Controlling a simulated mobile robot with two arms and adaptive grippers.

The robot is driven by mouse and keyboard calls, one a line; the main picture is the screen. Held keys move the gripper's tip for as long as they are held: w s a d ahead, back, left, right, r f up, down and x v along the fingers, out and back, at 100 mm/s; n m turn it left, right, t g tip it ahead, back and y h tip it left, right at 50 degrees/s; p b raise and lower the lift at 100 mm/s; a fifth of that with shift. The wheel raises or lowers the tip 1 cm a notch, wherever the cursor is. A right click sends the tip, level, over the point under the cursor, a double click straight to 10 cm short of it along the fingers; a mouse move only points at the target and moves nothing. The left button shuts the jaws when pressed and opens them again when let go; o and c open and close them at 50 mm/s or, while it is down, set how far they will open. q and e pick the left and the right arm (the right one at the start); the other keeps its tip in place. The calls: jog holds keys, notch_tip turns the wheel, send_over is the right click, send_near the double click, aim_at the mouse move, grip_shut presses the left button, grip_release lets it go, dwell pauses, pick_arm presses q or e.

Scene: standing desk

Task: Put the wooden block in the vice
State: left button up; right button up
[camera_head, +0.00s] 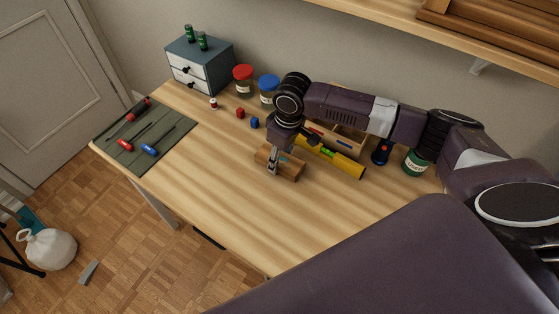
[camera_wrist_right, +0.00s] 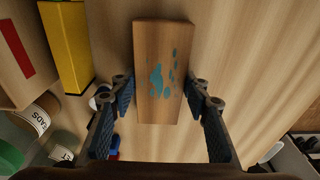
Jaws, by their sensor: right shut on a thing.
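The wooden block (camera_head: 291,169) is brown and sits in the middle of the desk in the head view. My right gripper (camera_head: 272,168) comes down over it from above. In the right wrist view the block (camera_wrist_right: 160,65) has blue-green spots on its face and lies between the two fingers of the right gripper (camera_wrist_right: 160,98). The right gripper is shut on the block. I cannot tell whether the block still touches the desk. I see no vice in either view. My left gripper is not in view.
A yellow level (camera_head: 335,159) and an open wooden tray (camera_head: 345,139) lie just behind the block. Red-lidded (camera_head: 243,80) and blue-lidded (camera_head: 267,88) jars, a small drawer cabinet (camera_head: 200,65) and a green mat (camera_head: 145,135) with tools stand farther left. The desk's front is bare.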

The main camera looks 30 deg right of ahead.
aim_at(280, 159)
jog(key=c, duration=0.5)
jog(key=shift+r, duration=0.1)
notch_tip(280, 159, up, 20)
jog(key=s+a+m, duration=0.1)
jog(key=s+m, duration=0.1)
jog(key=s, duration=0.2)
jog(key=s+a+f+m, duration=0.1)
jog(key=s+a+m, duration=0.1)
jog(key=s, duration=0.3)
jog(key=s+a+m, duration=0.2)
jog(key=s, duration=0.3)
jog(key=shift+s+a+f+h, duration=0.2)
jog(key=shift+s+h, duration=0.05)
jog(key=shift+h, duration=0.05)
